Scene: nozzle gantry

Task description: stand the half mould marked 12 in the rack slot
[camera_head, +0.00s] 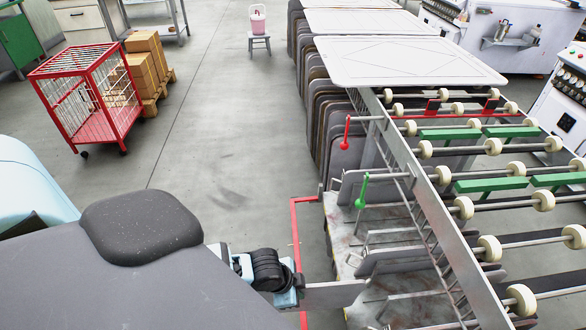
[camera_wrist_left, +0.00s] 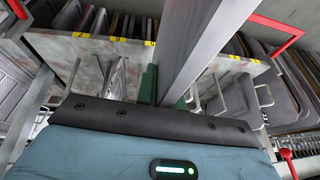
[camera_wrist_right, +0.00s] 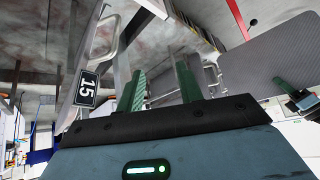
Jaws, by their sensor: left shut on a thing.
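My left gripper (camera_head: 300,285) is shut on a grey plate (camera_head: 335,294), which appears to be the half mould; no 12 is readable on it. In the left wrist view the plate (camera_wrist_left: 205,45) stands edge-on between the green fingers (camera_wrist_left: 168,95). The right wrist view shows the plate's broad dark face (camera_wrist_right: 265,60), with my left gripper at its right end. My right gripper (camera_wrist_right: 160,85) has its green fingers apart, with nothing seen between them. The rack (camera_head: 345,235) has a mottled grey base and metal hoops. I cannot tell which slot is meant.
A tag marked 15 (camera_wrist_right: 87,88) is left of my right gripper. Yellow number labels (camera_wrist_left: 115,39) line the rack edge. The roller frame (camera_head: 425,210) borders the rack on the right. Open floor (camera_head: 225,150) lies left.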

